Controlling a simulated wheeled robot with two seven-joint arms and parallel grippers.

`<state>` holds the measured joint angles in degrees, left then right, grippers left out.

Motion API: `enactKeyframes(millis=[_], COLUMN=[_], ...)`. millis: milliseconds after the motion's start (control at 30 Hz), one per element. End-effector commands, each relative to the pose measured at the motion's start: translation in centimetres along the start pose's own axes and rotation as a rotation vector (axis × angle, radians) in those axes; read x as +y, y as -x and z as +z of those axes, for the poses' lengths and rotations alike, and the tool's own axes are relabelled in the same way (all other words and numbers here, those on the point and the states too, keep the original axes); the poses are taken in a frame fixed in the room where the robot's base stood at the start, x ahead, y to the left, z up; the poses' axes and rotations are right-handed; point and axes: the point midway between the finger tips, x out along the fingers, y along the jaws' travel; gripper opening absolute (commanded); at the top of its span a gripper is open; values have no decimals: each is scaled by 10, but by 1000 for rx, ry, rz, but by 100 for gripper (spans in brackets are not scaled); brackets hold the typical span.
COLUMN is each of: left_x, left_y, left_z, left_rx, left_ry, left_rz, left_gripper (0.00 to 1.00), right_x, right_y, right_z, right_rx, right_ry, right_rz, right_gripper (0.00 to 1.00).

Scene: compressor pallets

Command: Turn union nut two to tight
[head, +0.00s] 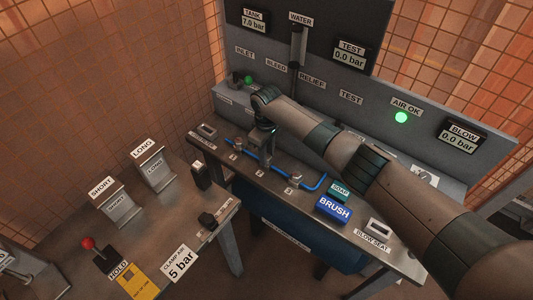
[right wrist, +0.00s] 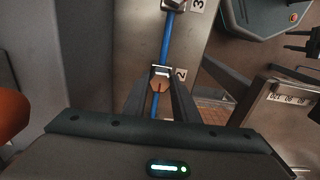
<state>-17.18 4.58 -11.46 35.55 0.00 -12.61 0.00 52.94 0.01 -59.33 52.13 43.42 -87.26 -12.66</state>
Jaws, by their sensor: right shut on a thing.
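Union nut two (right wrist: 159,87) is a small brass-coloured hex with a dark mark on its face, beside the label "2" in the right wrist view. My right gripper (right wrist: 161,80) has its two fingers on either side of the nut and is shut on it. In the head view my right gripper (head: 264,153) points down at the bench, and its wrist hides most of the nut there. A blue tube (right wrist: 166,40) runs from the nut to the fitting at label "3" (right wrist: 174,5). My left gripper is not in view.
The steel bench (head: 340,213) carries the blue tube run, a soap box (head: 339,192), a brush box (head: 333,208) and a blow seat (head: 378,227). A gauge panel (head: 320,75) stands behind. A side table (head: 150,225) holds long and short stands and a red-knobbed lever (head: 89,243).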

Motion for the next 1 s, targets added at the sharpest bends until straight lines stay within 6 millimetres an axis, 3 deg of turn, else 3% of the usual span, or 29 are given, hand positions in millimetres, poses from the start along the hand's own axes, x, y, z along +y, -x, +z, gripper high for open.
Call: enactKeyframes(millis=[100,133,200,667,1000], left_x=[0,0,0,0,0], left_y=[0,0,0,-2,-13], left_z=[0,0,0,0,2], left_rx=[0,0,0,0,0], left_ry=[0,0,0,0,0], left_rz=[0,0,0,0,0], left_gripper=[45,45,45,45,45], right_x=[1,1,1,0,1], right_y=[1,1,1,5,47], right_z=[0,0,0,-1,-1], right_rx=[1,1,1,2,5], right_ry=[0,0,1,2,2], right_rz=[2,2,2,1,2], right_gripper=[3,30,45,45,45])
